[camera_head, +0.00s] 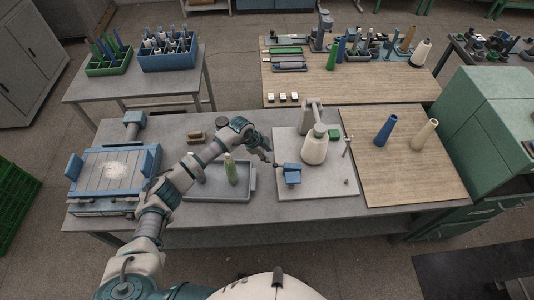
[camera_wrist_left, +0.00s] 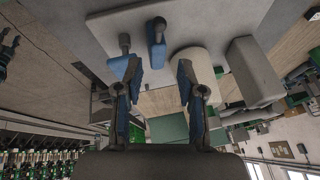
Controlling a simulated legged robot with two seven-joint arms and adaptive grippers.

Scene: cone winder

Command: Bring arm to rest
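My left gripper (camera_head: 271,160) is over the grey base plate (camera_head: 335,188) of the cone winder, just left of a blue block-like part (camera_head: 291,174). In the left wrist view its two blue-padded fingers (camera_wrist_left: 155,88) stand apart with nothing between them. A blue part with a dark knob (camera_wrist_left: 157,42) shows beyond the fingertips; I cannot tell whether a finger touches it. A cream cone (camera_head: 314,149) stands on the winder in front of a grey post. My right gripper is absent from the head view; a dark claw-like shape (camera_wrist_left: 8,46) at the left wrist view's edge may be it.
A grey tray (camera_head: 208,193) with an upright green cone (camera_head: 230,169) lies beneath my left arm. A blue-framed fixture (camera_head: 113,178) is at the left. A blue cone (camera_head: 385,131) and a tan cone (camera_head: 424,134) stand on the wooden mat (camera_head: 400,180). A green cabinet (camera_head: 490,130) bounds the right.

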